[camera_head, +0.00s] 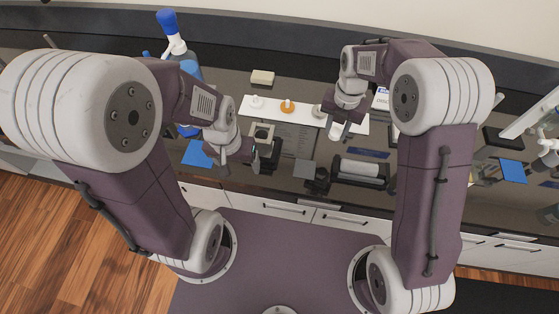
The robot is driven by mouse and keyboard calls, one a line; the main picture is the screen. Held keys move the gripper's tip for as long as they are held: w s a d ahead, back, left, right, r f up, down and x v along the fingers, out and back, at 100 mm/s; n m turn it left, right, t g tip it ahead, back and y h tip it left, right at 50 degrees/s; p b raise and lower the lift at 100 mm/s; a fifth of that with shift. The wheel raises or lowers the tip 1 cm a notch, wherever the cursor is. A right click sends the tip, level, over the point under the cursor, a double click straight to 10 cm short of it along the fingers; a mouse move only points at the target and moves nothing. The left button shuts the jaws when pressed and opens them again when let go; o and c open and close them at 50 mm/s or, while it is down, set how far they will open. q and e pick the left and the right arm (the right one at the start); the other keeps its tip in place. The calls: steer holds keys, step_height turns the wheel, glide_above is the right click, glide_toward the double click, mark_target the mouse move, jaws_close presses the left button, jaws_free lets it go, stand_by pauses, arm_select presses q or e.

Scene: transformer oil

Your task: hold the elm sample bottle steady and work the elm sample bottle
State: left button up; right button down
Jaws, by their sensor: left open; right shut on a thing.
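My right gripper (343,130) is above the right end of the white tray (300,122). It is shut on a small pale object (336,131), which looks like the elm sample bottle. Its fingers hide much of it, and no label can be read. My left gripper (240,158) is open and empty, low over the bench beside a small dark device (263,134). It is well to the left of the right gripper and apart from the held bottle.
An orange-topped item (288,106) and a white-topped item (257,102) stand on the tray. A blue-capped wash bottle (170,30) is at the back left. A dark device with a pale cylinder (360,169) sits at the front. A beige block (262,77) lies behind the tray.

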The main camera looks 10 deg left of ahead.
steer(key=shift+d+f, duration=0.2)
steer(key=shift+d, duration=0.3)
steer(key=shift+w+d+m, duration=0.1)
steer(key=shift+d+m, duration=0.1)
steer(key=shift+m, duration=0.1)
steer(key=shift+d+f, duration=0.25)
steer(key=shift+f, duration=0.05)
steer(key=p, duration=0.2)
glide_above(305, 169)
steer(key=f, duration=0.6)
steer(key=shift+w+d, duration=0.15)
steer(key=shift+d, duration=0.05)
steer(key=shift+s+a+f, duration=0.2)
step_height(305, 169, down, 4)
steer(key=shift+r+p, duration=0.25)
steer(key=shift+p, duration=0.25)
steer(key=shift+f, duration=0.35)
